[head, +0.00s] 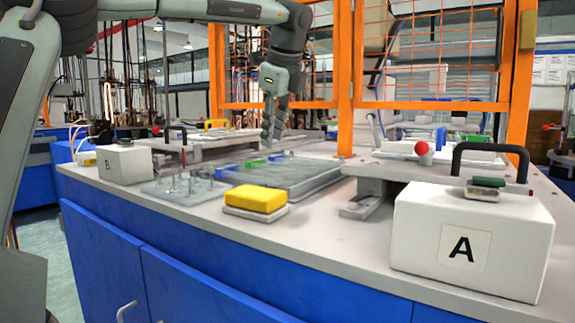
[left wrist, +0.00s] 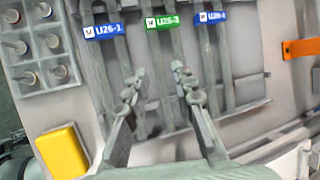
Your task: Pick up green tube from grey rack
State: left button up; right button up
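The green tube carries a green label (head: 255,163) and lies in the grey rack (head: 318,177) on the bench, between two tubes with blue labels (head: 228,170). In the left wrist view the green label (left wrist: 164,21) shows at the top middle, with its grey tube running down from it. My left gripper (head: 271,138) points down above the rack. In the left wrist view its two fingers (left wrist: 157,76) are spread apart, one on each side of the green tube's line, with nothing held between them. Whether they touch the rack cannot be told. My right gripper is not in view.
A yellow block (head: 257,198) sits on a white base in front of the rack. A plate with several metal pegs (head: 187,188) lies left of it. White boxes A (head: 420,235) and B (head: 124,166) stand at right and left. An orange frame (head: 344,80) rises behind.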

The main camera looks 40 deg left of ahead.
aim_at(267, 166)
pick_arm(q)
jog(key=x, duration=0.7)
jog(key=shift+s+a+f, duration=0.1)
jog(key=shift+s+f, duration=0.2)
jog(key=shift+f, duration=0.05)
jog(key=shift+f, duration=0.2)
grip_shut()
